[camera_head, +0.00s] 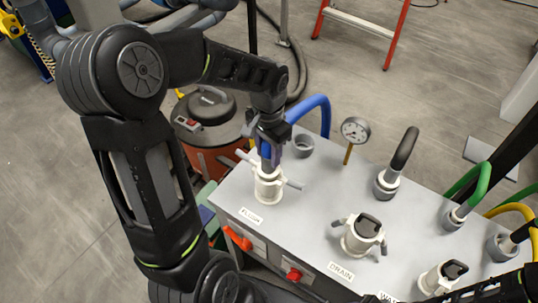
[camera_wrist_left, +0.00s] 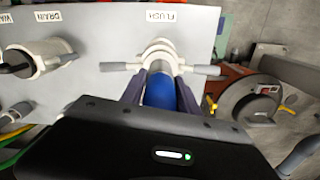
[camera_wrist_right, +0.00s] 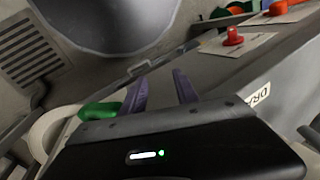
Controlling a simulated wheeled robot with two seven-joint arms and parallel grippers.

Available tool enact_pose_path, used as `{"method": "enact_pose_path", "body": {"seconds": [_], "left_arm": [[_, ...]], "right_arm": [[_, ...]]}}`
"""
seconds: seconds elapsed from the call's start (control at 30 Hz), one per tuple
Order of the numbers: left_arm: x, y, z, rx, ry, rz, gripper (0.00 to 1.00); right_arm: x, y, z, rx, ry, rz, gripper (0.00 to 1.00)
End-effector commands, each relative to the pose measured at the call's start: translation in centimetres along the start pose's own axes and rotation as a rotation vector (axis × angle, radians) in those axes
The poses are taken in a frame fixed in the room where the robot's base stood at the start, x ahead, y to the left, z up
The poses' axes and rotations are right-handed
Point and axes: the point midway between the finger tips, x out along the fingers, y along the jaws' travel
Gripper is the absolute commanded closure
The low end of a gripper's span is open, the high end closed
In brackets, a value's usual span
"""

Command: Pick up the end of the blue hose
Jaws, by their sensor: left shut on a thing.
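The blue hose (camera_head: 313,106) arcs over the back edge of the grey panel and comes down to my left gripper (camera_head: 268,153). My left gripper is shut on the blue hose, close above the white FLUSH coupling (camera_head: 269,187). In the left wrist view the blue hose (camera_wrist_left: 160,92) lies between the purple fingers, in line with the FLUSH coupling (camera_wrist_left: 160,54). The hose's very end is hidden, so I cannot tell whether it sits in the coupling. My right gripper (camera_wrist_right: 160,90) is low beside the panel's front, with its fingers apart and empty.
The grey panel (camera_head: 318,197) also carries the capped DRAIN coupling (camera_head: 360,238), another capped coupling (camera_head: 440,278), a gauge (camera_head: 355,130), a black hose (camera_head: 405,148) and green hoses (camera_head: 477,178). An orange vacuum (camera_head: 205,125) stands behind.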

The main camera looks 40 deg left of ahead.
Motion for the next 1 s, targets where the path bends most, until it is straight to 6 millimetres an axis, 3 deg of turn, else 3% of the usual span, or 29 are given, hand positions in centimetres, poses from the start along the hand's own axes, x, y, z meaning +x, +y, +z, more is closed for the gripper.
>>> {"method": "enact_pose_path", "body": {"seconds": [0.3,0.5,1.0], "left_arm": [[-6.2,0.0,-0.1,0.0,0.003,-0.001,1.0],[-9.0,0.1,-0.1,0.0,0.003,0.0,1.0],[-9.6,0.1,0.0,0.0,0.001,0.0,1.0]], "right_arm": [[-4.2,-1.2,0.5,0.008,-0.011,0.012,0.64],[-5.8,-1.5,0.5,0.012,-0.02,0.019,0.64],[-5.9,-1.5,0.5,0.013,-0.021,0.021,0.64]]}}
